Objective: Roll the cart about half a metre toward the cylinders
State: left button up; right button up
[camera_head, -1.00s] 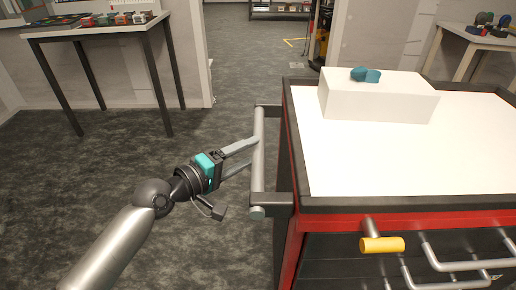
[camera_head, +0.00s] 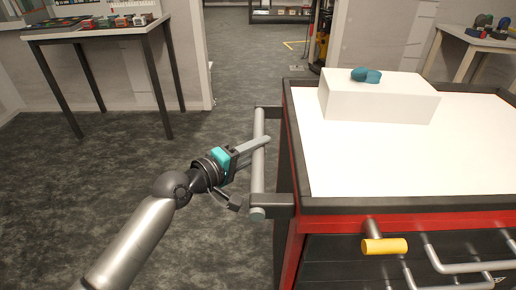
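The cart (camera_head: 345,204) is a red and black wheeled-cabinet shape with a white top, at the right. A grey push handle (camera_head: 258,185) runs along its left side on two black brackets. My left gripper (camera_head: 260,149) is at the handle, with one finger lying over the bar and the other passing below it. My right gripper is not in view. I see no cylinders that I can make out.
A white box (camera_head: 380,98) with a teal object (camera_head: 366,75) stands on the cart top. Drawer handles and a yellow grip (camera_head: 385,246) stick out in front. A table (camera_head: 95,32) stands at the back left. Grey floor (camera_head: 90,200) is clear at left and through the doorway.

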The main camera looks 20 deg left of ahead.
pick_arm(q)
grip_shut()
dwell(0.9)
